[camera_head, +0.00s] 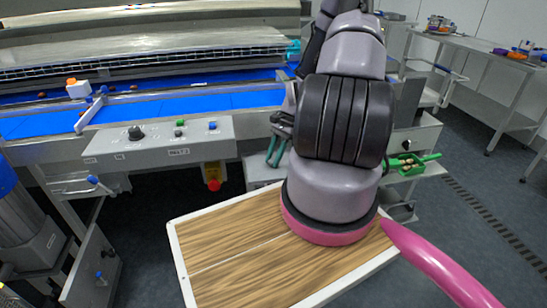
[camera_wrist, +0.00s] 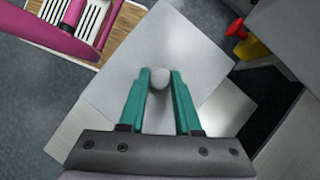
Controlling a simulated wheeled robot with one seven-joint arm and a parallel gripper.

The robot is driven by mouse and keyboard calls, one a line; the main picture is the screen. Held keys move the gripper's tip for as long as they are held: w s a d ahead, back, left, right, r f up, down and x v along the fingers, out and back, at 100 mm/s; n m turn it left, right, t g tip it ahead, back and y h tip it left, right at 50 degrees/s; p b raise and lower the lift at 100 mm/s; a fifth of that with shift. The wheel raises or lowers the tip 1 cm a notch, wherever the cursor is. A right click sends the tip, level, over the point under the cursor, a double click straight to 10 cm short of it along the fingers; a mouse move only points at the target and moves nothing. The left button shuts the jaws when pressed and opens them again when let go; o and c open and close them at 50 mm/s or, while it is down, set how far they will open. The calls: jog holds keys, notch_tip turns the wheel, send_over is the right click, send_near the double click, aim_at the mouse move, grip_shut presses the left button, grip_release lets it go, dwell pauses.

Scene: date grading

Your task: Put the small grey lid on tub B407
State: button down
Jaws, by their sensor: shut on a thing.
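My gripper (camera_wrist: 161,95) shows two teal fingers in the wrist view. They are closed on a small round light-grey thing (camera_wrist: 160,77) at their tips, which looks like the small grey lid; its full shape is partly hidden. In the head view my gripper (camera_head: 276,152) is left of my arm, beyond the wooden board, and what it holds cannot be made out. A flat pale grey surface (camera_wrist: 112,68) lies below the fingers in the wrist view. I cannot make out tub B407 or its label in either view.
A white-rimmed wooden board (camera_head: 215,250) is in front. The blue conveyor (camera_head: 200,106) runs behind, with a control panel (camera_head: 150,143) and a red stop button (camera_head: 214,185). A green tray (camera_head: 413,161) with brown items stands at the right. Steel tables (camera_head: 480,55) stand at the back right.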

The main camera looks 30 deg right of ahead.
jog(key=shift+f, duration=0.25)
jog(key=c, duration=0.5)
grip_release()
jog(key=shift+o, duration=0.2)
jog(key=o, duration=0.3)
jog(key=shift+o, duration=0.2)
jog(key=shift+r, duration=3.5)
